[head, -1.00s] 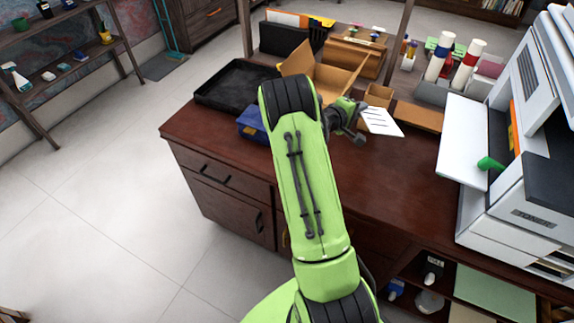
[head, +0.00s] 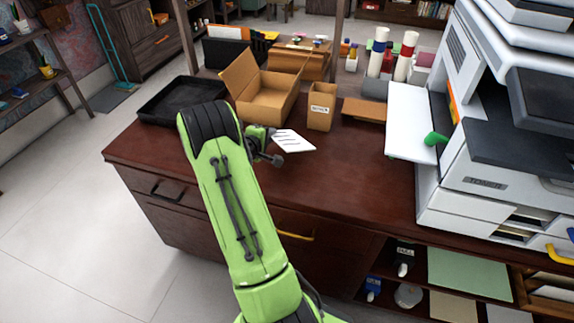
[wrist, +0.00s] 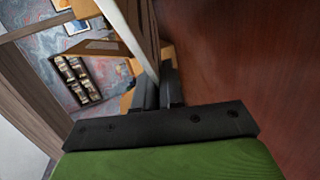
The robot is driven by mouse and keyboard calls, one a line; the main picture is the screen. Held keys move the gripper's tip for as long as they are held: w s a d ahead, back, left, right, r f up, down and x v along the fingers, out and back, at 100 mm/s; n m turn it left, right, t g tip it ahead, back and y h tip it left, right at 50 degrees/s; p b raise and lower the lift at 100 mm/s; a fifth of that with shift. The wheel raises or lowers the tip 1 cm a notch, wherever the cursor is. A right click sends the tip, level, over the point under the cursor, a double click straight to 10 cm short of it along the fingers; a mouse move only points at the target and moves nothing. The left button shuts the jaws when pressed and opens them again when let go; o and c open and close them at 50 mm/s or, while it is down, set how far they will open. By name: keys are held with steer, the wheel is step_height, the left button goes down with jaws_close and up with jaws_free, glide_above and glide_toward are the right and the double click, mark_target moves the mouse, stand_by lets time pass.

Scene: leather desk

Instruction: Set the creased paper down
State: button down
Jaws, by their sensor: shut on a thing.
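The creased paper (head: 294,140) is a small white sheet with dark lines. My gripper (head: 274,147) is shut on its left edge and holds it over the dark red-brown desk (head: 350,178), in front of the cardboard boxes. In the wrist view the paper (wrist: 128,32) shows nearly edge-on as a thin pale strip rising from between the dark fingers (wrist: 158,88). The desk fills the right side of that view. I cannot tell how far the sheet is above the desk top.
An open cardboard box (head: 268,102), a small labelled carton (head: 321,106) and a black tray (head: 180,100) stand behind the gripper. A large printer (head: 500,165) stands at the right. The desk top between the paper and the printer is clear.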

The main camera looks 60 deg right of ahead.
mark_target(270, 153)
step_height(270, 153, down, 4)
steer(key=shift+r+b, duration=0.1)
steer(key=shift+b, duration=1.15)
steer(key=c, duration=1.4)
jaws_free()
steer(key=shift+r, duration=0.1)
steer(key=v, duration=0.8)
steer(key=shift+b, duration=0.35)
step_height(270, 153, up, 7)
steer(key=a+p, duration=0.2)
steer(key=p, duration=0.2)
steer(key=shift+a+p, duration=0.4)
